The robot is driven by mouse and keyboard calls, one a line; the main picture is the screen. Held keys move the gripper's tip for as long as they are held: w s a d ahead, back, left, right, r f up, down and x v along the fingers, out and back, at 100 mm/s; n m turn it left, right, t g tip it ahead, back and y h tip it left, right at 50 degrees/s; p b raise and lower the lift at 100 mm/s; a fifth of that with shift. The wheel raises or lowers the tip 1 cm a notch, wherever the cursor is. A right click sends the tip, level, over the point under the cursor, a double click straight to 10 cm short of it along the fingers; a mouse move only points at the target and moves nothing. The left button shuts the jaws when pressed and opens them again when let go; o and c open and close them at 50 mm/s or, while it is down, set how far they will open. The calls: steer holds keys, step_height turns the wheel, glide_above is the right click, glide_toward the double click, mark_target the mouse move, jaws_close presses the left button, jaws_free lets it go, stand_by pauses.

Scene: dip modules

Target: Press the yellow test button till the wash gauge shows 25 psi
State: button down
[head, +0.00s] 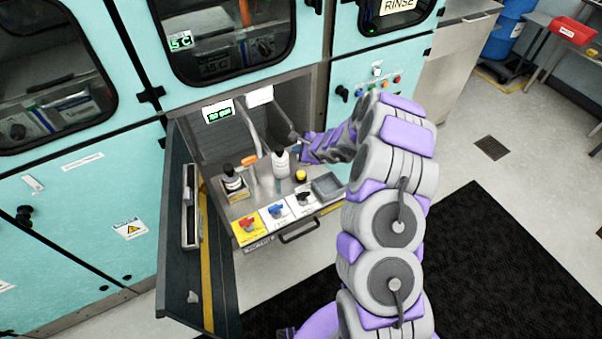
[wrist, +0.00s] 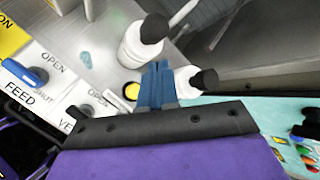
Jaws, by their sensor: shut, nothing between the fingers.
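The yellow button (head: 300,174) sits on the metal shelf of the open cabinet bay, behind the black-handled valve. In the wrist view the yellow button (wrist: 131,91) shows just left of my fingers, partly beside them. My gripper (wrist: 159,70) is shut and empty, its blue fingers together. In the head view my gripper (head: 294,139) is at the bay, above and behind the button; I cannot tell whether it touches anything. A small display with green digits (head: 218,113) hangs at the back left of the bay; its reading is too small to be sure of.
The open door (head: 225,285) hangs at left.

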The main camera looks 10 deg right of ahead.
steer(key=shift+d+f+m, duration=0.3)
steer(key=shift+d+f, duration=0.5)
steer(key=shift+f, duration=0.15)
steer(key=b, duration=0.3)
glide_above(302, 175)
step_height(302, 175, down, 8)
steer(key=shift+w+r, duration=0.1)
steer(key=shift+r, duration=0.05)
steer(key=shift+f+b, duration=0.35)
steer(key=shift+f, duration=0.2)
steer(key=shift+f, duration=0.15)
stand_by(1.1)
steer(key=shift+f+b, duration=0.25)
steer(key=shift+b, duration=0.4)
